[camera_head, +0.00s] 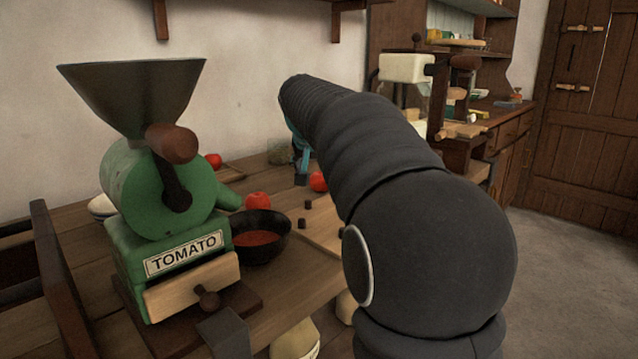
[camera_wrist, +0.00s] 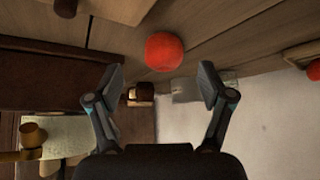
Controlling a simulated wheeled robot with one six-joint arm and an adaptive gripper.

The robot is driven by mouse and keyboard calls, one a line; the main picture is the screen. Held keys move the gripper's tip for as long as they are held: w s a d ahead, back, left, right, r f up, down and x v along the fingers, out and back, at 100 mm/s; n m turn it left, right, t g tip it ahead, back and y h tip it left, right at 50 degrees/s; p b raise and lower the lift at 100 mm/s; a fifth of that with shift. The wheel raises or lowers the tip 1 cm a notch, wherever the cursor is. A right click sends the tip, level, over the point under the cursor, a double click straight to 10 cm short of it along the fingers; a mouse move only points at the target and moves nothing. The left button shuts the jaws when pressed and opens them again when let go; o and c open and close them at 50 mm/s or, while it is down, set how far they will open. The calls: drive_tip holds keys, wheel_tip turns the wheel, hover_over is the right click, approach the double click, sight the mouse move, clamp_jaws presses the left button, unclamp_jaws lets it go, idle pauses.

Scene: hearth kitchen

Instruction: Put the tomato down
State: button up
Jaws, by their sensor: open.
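A red tomato (camera_wrist: 164,51) rests on the wooden table (camera_wrist: 215,38), just past my fingertips in the wrist view. My gripper (camera_wrist: 162,79) is open, with nothing between its fingers. In the head view my gripper (camera_head: 302,165) is mostly hidden behind my arm, beside a red tomato (camera_head: 318,182) partly covered by the arm. Another tomato (camera_head: 257,201) stands behind the dark bowl, and one more (camera_head: 213,160) is farther back near the wall.
A green tomato mill (camera_head: 160,200) with a dark funnel stands at the left. A black bowl (camera_head: 262,236) with red sauce sits beside it. Small dark pegs (camera_head: 308,204) are near a wooden board (camera_head: 325,232). Another tomato (camera_wrist: 314,69) shows at the wrist view's right edge.

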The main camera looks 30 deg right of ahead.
sight(319, 180)
drive_tip(key=shift+w+r+x, duration=0.1)
drive_tip(key=shift+w+x, duration=0.05)
drive_tip(key=shift+x, duration=0.95)
drive_tip(key=shift+w+r+x, duration=0.1)
drive_tip(key=shift+x, duration=1)
drive_tip(key=shift+w+r+x, duration=0.1)
drive_tip(key=shift+w+x, duration=0.05)
drive_tip(key=shift+x, duration=0.95)
drive_tip(key=c, duration=1.4)
